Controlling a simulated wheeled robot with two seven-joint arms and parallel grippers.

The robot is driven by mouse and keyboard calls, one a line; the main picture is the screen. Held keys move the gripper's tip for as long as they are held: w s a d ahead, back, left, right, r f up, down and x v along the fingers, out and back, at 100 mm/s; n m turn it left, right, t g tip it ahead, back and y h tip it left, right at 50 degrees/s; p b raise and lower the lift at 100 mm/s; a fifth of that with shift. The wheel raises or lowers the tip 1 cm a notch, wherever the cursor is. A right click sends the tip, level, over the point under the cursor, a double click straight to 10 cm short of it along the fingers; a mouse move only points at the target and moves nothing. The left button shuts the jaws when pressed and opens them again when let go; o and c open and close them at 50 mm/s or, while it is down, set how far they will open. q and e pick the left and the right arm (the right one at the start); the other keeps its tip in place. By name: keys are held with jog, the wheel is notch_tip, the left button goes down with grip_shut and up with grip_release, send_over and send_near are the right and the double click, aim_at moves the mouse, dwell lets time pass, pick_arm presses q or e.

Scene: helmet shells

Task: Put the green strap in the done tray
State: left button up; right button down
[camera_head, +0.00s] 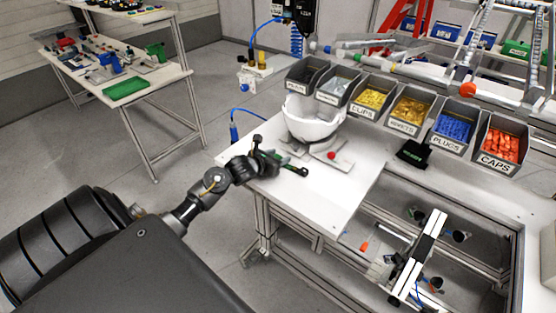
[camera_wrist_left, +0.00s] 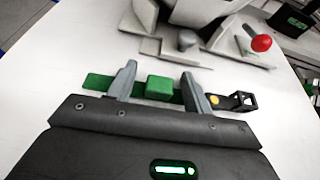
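The green strap (camera_wrist_left: 159,88) lies on the white bench top, with a raised green block in its middle and a black buckle (camera_wrist_left: 236,101) at its right end. It also shows in the head view (camera_head: 293,169), partly hidden by my gripper. My left gripper (camera_wrist_left: 160,86) is open, its two grey fingers apart on either side of the green block, with gaps visible between. A small black tray (camera_head: 412,153) with green lettering lies on the bench at right; the lettering is too small to read, so I cannot tell if it is the done tray. My right gripper is not in view.
A white helmet shell (camera_head: 313,122) sits in a fixture with a red knob (camera_head: 332,155) just behind the strap. Labelled part bins (camera_head: 406,112) line the bench back. A separate table (camera_head: 160,82) at left holds a flat green item (camera_head: 125,88).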

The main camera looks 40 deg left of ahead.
aim_at(278, 156)
pick_arm(q)
jog(key=c, duration=1)
jog(key=shift+r, duration=0.15)
jog(key=shift+r+b, duration=0.5)
jog(key=shift+b, duration=0.05)
jog(key=shift+r+b, duration=0.55)
jog(key=shift+r, duration=0.4)
jog(key=s+d+r, duration=0.2)
jog(key=d+r, duration=0.1)
jog(key=d, duration=0.1)
jog(key=s+d+r, duration=0.3)
jog(key=d, duration=0.1)
jog(key=s+d+r, duration=0.2)
jog(key=d+r, duration=0.1)
jog(key=r, duration=0.1)
jog(key=shift+s+d+b, duration=0.25)
jog(key=shift+d+b, duration=0.05)
jog(key=shift+d, duration=0.1)
